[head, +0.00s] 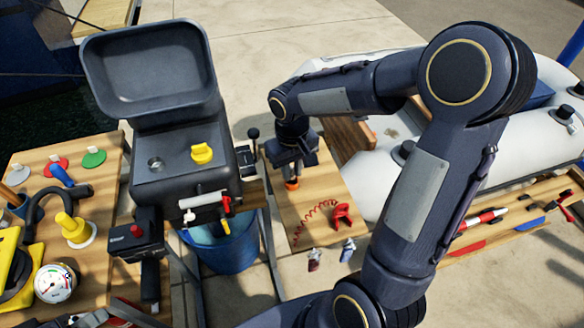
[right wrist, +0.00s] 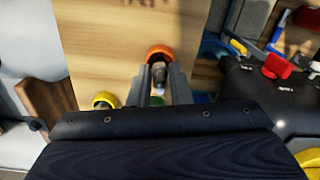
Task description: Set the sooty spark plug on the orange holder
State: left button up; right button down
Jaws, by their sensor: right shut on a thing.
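My right gripper (head: 292,172) points down at the small wooden board right of the outboard motor. In the right wrist view its two fingers (right wrist: 159,88) are shut on the spark plug (right wrist: 158,74), which shows as a small dark and pale piece between them. The orange holder (right wrist: 158,51) is a round ring just beyond the plug's end. In the head view the orange holder (head: 292,184) shows right under the fingertips, and the plug is hidden by the gripper. I cannot tell whether the plug touches or sits in the holder. My left gripper is out of view.
A yellow ring (right wrist: 105,100) lies near the right gripper. A red coiled cord (head: 313,220) and a red clip (head: 342,212) lie on the board (head: 290,215). The outboard motor (head: 183,165) stands close on the left, above a blue bucket (head: 226,250). A white inflatable boat lies right.

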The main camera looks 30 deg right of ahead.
aim_at(293, 171)
jog(key=shift+f+b, duration=0.45)
jog(key=shift+f, duration=0.15)
dwell(0.3)
jog(key=c, duration=1.6)
grip_release()
notch_tip(293, 171, up, 11)
jog(key=p, duration=0.9)
jog(key=shift+s+r, duration=0.1)
jog(key=s+a+r+t+y, duration=0.2)
jog(key=s+r, duration=0.1)
jog(key=s, duration=0.5)
jog(key=s+a+r+m+t+y, duration=0.1)
jog(key=s+a+r+t, duration=0.1)
jog(key=s, duration=0.6)
jog(key=shift+s+r+t+y, duration=0.3)
jog(key=shift+r+t+y, duration=0.1)
jog(key=shift+r+t, duration=0.45)
